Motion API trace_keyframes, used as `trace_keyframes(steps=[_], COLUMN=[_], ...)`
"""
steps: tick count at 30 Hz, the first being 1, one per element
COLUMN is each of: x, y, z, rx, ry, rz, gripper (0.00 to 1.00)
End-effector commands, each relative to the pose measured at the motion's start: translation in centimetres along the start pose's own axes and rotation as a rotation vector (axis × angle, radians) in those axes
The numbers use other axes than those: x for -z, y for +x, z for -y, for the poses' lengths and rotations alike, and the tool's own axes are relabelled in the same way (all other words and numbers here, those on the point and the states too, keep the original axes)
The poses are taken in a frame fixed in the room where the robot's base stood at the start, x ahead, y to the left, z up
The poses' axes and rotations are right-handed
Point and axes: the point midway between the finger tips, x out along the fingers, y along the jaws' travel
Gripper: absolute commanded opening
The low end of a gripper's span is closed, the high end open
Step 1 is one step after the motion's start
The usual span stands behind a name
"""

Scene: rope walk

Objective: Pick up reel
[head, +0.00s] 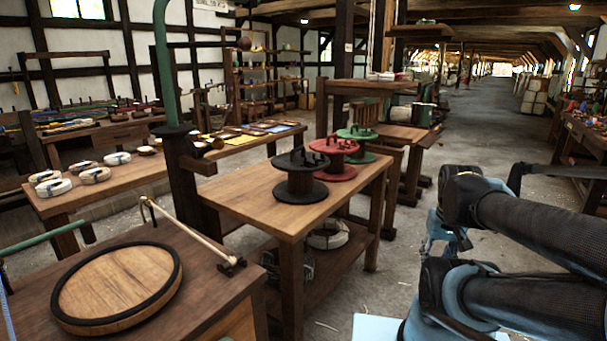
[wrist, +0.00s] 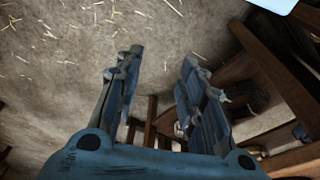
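Three reels stand in a row on a wooden table (head: 240,195) in the head view. The nearest is a black reel (head: 301,189), the middle one is a red reel (head: 335,172), and the farthest is a green reel (head: 357,134). My gripper (head: 455,240) hangs to the right of the table, apart from the reels, partly hidden by my arm. In the wrist view my gripper (wrist: 158,75) has its two fingers spread, with nothing between them. No reel on the tabletop can be made out in the wrist view.
A round wooden disc (head: 118,285) with a dark rim lies on a nearer bench. A lower shelf under the reel table holds coiled rope (head: 328,234). Coils (head: 95,174) lie on a bench at left. The floor (head: 480,130) to the right is open, with scattered straw.

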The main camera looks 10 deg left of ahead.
Motion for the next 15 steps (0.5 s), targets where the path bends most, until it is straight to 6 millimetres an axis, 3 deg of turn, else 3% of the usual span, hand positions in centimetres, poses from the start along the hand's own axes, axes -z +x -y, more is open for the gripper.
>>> trace_keyframes(steps=[12,15], x=[0.0,-0.4], y=[0.0,-1.0], z=[0.0,0.2], rx=[0.000,0.005], ry=[-0.001,-0.029], rz=[0.000,-0.015], gripper=[0.36,0.36])
